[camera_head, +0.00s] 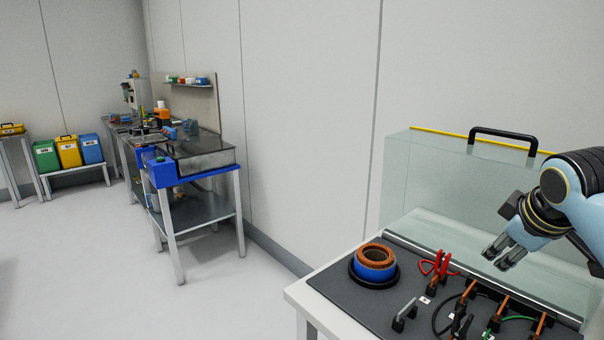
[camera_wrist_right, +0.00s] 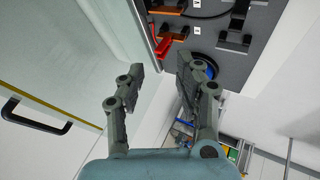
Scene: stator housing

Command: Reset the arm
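My right gripper (camera_head: 504,252) hangs in the air above the grey-topped workbench, near the clear guard. In the right wrist view its two fingers (camera_wrist_right: 160,84) stand apart with nothing between them. A blue stator housing (camera_head: 375,263) with a copper-coloured winding sits in a black ring on the left part of the bench, to the left of my right gripper. Its blue rim shows partly in the right wrist view (camera_wrist_right: 205,66), mostly hidden behind a finger. My left gripper does not show in either view.
Red-handled pliers (camera_head: 438,266), a grey-handled tool (camera_head: 404,310) and several orange-handled tools with cables (camera_head: 502,306) sit on the bench. A clear guard (camera_head: 460,185) with a black handle (camera_head: 503,138) stands behind. A blue-framed table (camera_head: 190,180) and coloured bins (camera_head: 68,152) stand far left. Floor between is clear.

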